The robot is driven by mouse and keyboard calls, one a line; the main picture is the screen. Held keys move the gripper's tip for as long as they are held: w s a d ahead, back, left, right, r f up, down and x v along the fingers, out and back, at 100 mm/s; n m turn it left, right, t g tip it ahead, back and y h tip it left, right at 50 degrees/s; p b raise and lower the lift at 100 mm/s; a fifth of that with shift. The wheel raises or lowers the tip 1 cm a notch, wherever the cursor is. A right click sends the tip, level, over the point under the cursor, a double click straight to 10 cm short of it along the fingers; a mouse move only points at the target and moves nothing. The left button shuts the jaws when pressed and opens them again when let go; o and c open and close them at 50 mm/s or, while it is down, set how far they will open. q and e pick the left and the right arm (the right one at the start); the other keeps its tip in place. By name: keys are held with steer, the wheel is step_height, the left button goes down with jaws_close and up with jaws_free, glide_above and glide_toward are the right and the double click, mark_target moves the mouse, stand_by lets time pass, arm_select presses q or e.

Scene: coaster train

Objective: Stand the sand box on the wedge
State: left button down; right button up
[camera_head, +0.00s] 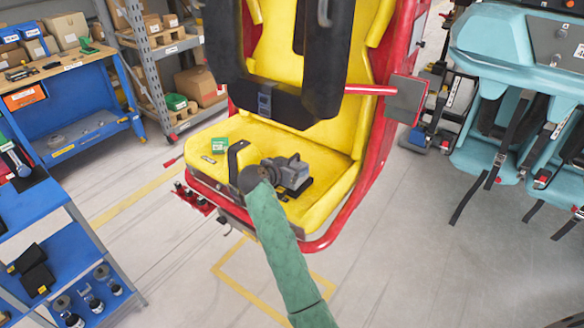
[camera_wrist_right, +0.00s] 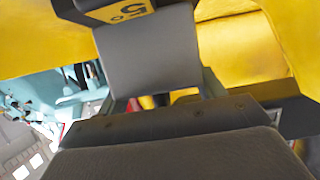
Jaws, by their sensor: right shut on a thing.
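The right gripper (camera_head: 288,171) is low over the yellow seat, at the end of my green-sleeved arm. A dark piece with a yellow label reading 5°, which I take to be the wedge (camera_wrist_right: 118,10), is just beyond the block in the right wrist view. In the head view the wedge (camera_head: 296,190) lies on the seat by the gripper. I cannot tell whether block and wedge touch. My left gripper is out of view.
The yellow seat (camera_head: 325,150) has a red frame and a black restraint (camera_head: 330,60) above it. Blue workbenches stand left; teal seats (camera_head: 490,40) stand right. The front floor is mostly clear.

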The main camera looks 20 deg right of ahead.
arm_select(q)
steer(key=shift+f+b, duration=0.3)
arm_select(e)
steer(key=shift+f, duration=0.3)
stand_by(0.4)
